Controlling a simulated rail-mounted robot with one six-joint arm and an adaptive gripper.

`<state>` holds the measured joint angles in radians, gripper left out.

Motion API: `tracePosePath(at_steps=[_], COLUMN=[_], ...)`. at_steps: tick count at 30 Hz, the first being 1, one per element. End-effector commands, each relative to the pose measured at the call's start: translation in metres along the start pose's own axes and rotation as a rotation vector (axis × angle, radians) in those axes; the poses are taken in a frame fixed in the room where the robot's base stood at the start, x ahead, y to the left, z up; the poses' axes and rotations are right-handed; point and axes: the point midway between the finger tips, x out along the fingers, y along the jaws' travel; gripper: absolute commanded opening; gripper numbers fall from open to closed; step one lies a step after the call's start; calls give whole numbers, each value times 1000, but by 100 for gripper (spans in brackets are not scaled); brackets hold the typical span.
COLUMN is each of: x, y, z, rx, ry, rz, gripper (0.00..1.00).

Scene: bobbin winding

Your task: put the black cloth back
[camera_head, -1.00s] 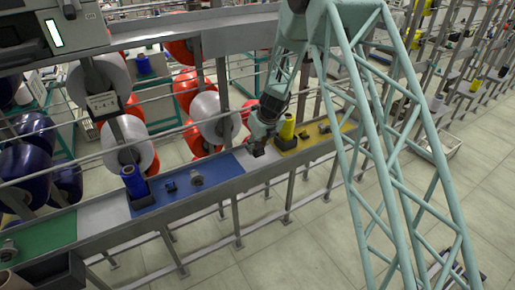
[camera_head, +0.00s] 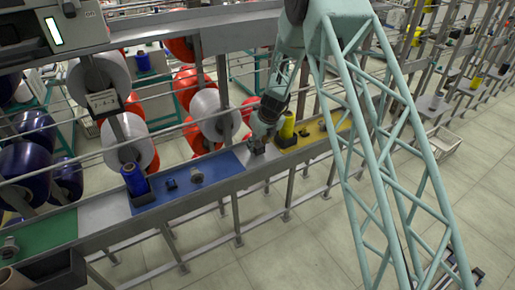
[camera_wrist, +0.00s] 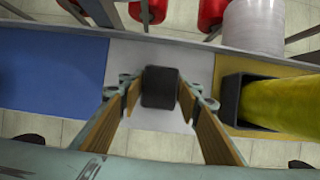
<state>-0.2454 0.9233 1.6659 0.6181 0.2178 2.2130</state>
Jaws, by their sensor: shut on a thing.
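In the head view my gripper (camera_head: 258,146) is low over the grey section between the blue and yellow sections, and the cloth is too small there to make out clearly.
A yellow bobbin (camera_head: 287,127) in a black holder (camera_wrist: 232,98) stands close to the right on the yellow section (camera_head: 318,134). A blue bobbin (camera_head: 134,178) and small dark parts are on the blue section (camera_head: 215,165). Large reels and rails lie behind the shelf.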

Motion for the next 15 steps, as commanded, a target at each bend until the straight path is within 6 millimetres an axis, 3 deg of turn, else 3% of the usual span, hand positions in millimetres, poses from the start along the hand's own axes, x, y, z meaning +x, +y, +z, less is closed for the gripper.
tracePosePath(at_steps=[4, 15], x=[10, 11], y=[0, 0], z=[-4, -5], rx=[0, 0], ry=[0, 0], rz=[0, 0], gripper=[20, 20])
